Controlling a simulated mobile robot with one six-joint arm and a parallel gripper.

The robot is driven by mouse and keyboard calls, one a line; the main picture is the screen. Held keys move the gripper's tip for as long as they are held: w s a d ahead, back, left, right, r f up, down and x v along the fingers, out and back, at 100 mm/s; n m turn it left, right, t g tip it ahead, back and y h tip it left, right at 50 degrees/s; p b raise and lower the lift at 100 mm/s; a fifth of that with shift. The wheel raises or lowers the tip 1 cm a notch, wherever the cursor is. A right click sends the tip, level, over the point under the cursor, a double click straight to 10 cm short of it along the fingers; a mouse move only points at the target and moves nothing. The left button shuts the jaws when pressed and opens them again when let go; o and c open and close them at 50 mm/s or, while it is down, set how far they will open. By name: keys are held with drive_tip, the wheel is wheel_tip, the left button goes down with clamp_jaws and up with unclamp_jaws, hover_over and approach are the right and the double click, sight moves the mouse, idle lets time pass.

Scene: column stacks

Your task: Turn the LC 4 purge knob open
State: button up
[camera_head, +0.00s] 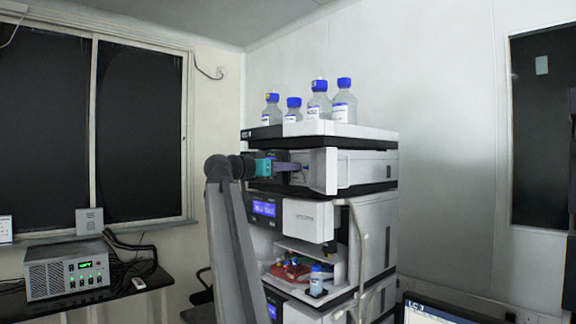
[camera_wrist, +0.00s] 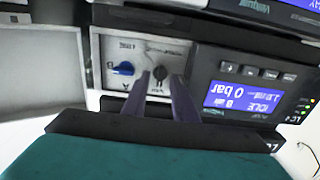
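The wrist view is upside down and shows a pale pump panel with a black knob (camera_wrist: 160,73) and a blue knob (camera_wrist: 123,68). The purple fingers of my gripper (camera_wrist: 163,78) stand apart, one on each side of the black knob, with small gaps visible. Whether the tips reach around it in depth I cannot tell. The blue knob is outside the fingers. Next to the panel, a lit blue display (camera_wrist: 243,98) reads 0 bar and IDLE. In the head view my gripper (camera_head: 303,167) is at the upper module of the stack; the knobs are not clear there.
The instrument stack (camera_head: 365,215) carries several blue-capped bottles (camera_head: 318,103) on top. An open door panel (camera_wrist: 42,68) lies beside the knob panel in the wrist view. A grey box (camera_head: 66,270) stands on the bench at left, and a monitor (camera_head: 430,312) at lower right.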

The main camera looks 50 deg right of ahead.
drive_tip(key=shift+d, duration=0.25)
drive_tip(key=shift+c, duration=0.2)
drive_tip(key=shift+f, duration=0.1)
clamp_jaws()
drive_tip(key=shift+n, duration=0.5)
drive_tip(key=n, duration=0.2)
drive_tip(key=shift+n, duration=0.4)
drive_tip(key=n+p, duration=0.4)
drive_tip(key=n, duration=0.9)
drive_tip(key=shift+w+n, duration=0.15)
drive_tip(key=shift+n, duration=0.15)
